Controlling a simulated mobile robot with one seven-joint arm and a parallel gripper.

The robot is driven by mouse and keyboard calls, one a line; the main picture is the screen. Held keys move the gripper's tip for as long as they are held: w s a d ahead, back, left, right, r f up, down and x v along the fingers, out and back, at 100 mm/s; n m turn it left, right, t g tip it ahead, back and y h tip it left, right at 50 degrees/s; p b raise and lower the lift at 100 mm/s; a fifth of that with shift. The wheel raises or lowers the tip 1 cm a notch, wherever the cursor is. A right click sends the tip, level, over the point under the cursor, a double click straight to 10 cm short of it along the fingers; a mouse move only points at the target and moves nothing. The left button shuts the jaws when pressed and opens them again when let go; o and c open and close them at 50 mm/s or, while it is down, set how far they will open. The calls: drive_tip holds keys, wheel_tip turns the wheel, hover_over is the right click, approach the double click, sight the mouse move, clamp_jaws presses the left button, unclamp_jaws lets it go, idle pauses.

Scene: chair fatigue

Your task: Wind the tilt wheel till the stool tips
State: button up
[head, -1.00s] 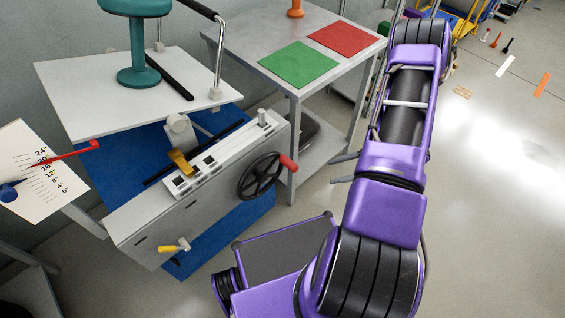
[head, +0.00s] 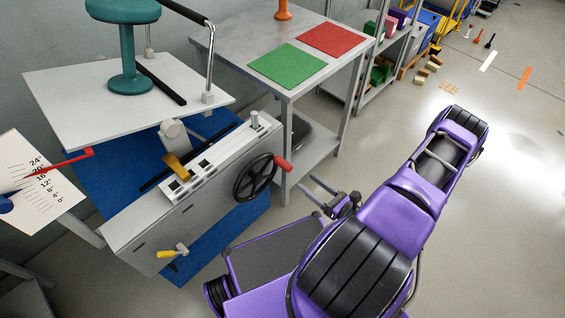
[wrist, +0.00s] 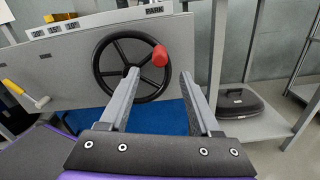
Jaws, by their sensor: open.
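The tilt wheel (head: 255,177) is a black spoked handwheel with a red knob (head: 283,164) on the front of the grey machine (head: 200,195). The wrist view shows the wheel (wrist: 100,62) ahead, with its red knob (wrist: 160,56) at the upper right of the rim. My gripper (head: 318,190) is open and empty, to the right of the wheel and apart from it. Its two fingers (wrist: 157,88) frame the wheel's right side and the knob. The teal stool (head: 127,50) stands upright on the white platform (head: 70,105). A red pointer (head: 60,163) lies over the degree scale (head: 35,190), near 16 to 20.
A yellow-handled crank (head: 172,251) is on the machine's lower front. A side table (head: 225,40) holds a green mat (head: 288,66) and a red mat (head: 334,40). A shelf (head: 365,80) stands behind it.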

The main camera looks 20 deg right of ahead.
sight(275, 157)
drive_tip(key=x, duration=1.2)
clamp_jaws()
idle(1.1)
